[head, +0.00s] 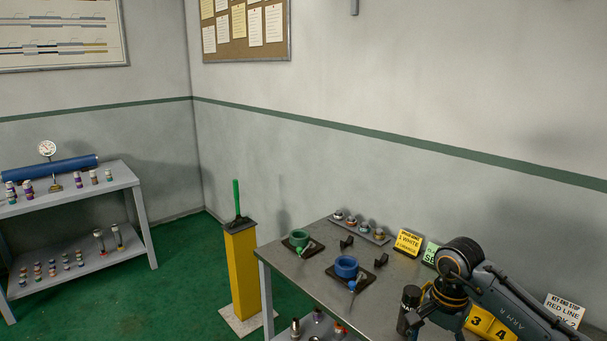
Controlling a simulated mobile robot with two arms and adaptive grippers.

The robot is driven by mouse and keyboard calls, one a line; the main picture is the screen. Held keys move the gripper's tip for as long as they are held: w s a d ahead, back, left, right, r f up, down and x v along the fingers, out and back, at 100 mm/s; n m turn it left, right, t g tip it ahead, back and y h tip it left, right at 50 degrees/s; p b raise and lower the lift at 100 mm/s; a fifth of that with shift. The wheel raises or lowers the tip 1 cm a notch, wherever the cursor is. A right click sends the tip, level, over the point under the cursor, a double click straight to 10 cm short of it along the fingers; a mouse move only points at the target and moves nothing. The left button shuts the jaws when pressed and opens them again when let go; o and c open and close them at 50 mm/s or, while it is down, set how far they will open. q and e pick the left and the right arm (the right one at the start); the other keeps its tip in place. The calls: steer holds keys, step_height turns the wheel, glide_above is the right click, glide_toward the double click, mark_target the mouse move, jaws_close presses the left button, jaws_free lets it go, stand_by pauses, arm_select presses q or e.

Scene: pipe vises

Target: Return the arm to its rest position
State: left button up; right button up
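My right arm comes in from the lower right, bent over the right part of the grey metal table (306,257). Its gripper fingers do not show, and neither my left arm nor its gripper is in the picture. On the table a green ring-shaped vise (299,238) and a blue ring-shaped vise (346,267) stand on dark base plates, each with a handle in front. Both are to the left of my arm and apart from it.
A yellow post (242,272) with a green upright lever (236,197) stands left of the table. A small tray (360,232) of fittings and a yellow card (408,242) line the table's back. A grey shelf (137,220) with a blue pipe (50,168) stands far left.

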steer(key=a+f+m+y+b, duration=0.4)
steer(key=a+f+m+y, duration=1)
steer(key=a, duration=0.4)
steer(key=w+d+f+m+t+h+b, duration=0.1)
steer(key=d+f+m+t+h, duration=0.1)
steer(key=f+m+t, duration=0.5)
steer(key=w+d+f+m+t+h+b, duration=0.15)
steer(key=f+m+t, duration=0.25)
steer(key=f+m, duration=0.65)
steer(key=s+d+f+m+g+h+b, duration=0.1)
steer(key=s+d+f+m+h, duration=0.35)
steer(key=s+f+m, duration=0.55)
steer(key=s+d+f+m+g+h+b, duration=0.1)
steer(key=s+d+f+m+h, duration=0.4)
steer(key=s+f+m, duration=0.55)
steer(key=s+f+m+g, duration=0.2)
steer(key=s+f, duration=0.2)
steer(key=s, duration=0.5)
steer(key=s+d+f+m+g+b, duration=0.1)
steer(key=s+f+m+g, duration=0.2)
steer(key=s, duration=0.6)
steer(key=s+d+f+m+g+h, duration=0.1)
steer(key=s+f+m+g, duration=0.2)
steer(key=s+f, duration=0.4)
steer(key=s, duration=0.3)
steer(key=shift+d, duration=0.25)
